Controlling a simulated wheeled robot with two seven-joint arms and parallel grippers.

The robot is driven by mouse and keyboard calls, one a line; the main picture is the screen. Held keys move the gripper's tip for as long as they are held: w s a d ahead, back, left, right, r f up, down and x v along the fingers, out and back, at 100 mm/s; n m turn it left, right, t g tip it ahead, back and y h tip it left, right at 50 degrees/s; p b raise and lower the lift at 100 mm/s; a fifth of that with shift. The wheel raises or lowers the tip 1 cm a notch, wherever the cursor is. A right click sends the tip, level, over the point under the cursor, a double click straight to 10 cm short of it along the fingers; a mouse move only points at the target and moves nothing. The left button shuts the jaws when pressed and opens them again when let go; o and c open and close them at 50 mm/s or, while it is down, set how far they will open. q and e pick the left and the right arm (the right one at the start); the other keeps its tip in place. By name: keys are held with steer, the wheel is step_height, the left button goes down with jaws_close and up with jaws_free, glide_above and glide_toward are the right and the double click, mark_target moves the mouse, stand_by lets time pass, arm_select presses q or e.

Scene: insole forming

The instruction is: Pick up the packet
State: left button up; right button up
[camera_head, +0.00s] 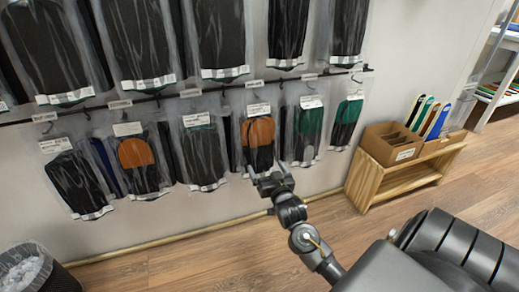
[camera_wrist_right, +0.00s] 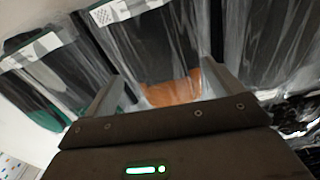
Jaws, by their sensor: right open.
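Several clear packets of dark insoles hang on the wall in rows. In the head view my right gripper (camera_head: 268,178) is open, at the lower end of a packet with an orange and black insole (camera_head: 260,135) in the lower row. In the right wrist view the open fingers of my right gripper (camera_wrist_right: 160,92) stand on both sides of a packet (camera_wrist_right: 165,55) whose orange part (camera_wrist_right: 172,90) shows between them. I cannot tell whether the fingers touch it. My left gripper is not in view.
Other packets hang close on both sides, one with a green insole (camera_head: 308,128) and one with a dark insole (camera_head: 205,152). A wooden stand (camera_head: 395,182) with cardboard boxes is at right. A waste bin (camera_head: 58,280) stands at lower left. The floor (camera_head: 200,255) between is clear.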

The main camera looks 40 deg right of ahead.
mark_target(261, 157)
steer(key=b+x, duration=0.2)
steer(key=x, duration=0.2)
steer(key=shift+f, duration=0.1)
steer(key=shift+w+d+b, duration=0.2)
steer(key=shift+w+b, duration=0.1)
steer(key=shift+w, duration=0.25)
steer(key=c, duration=1.1)
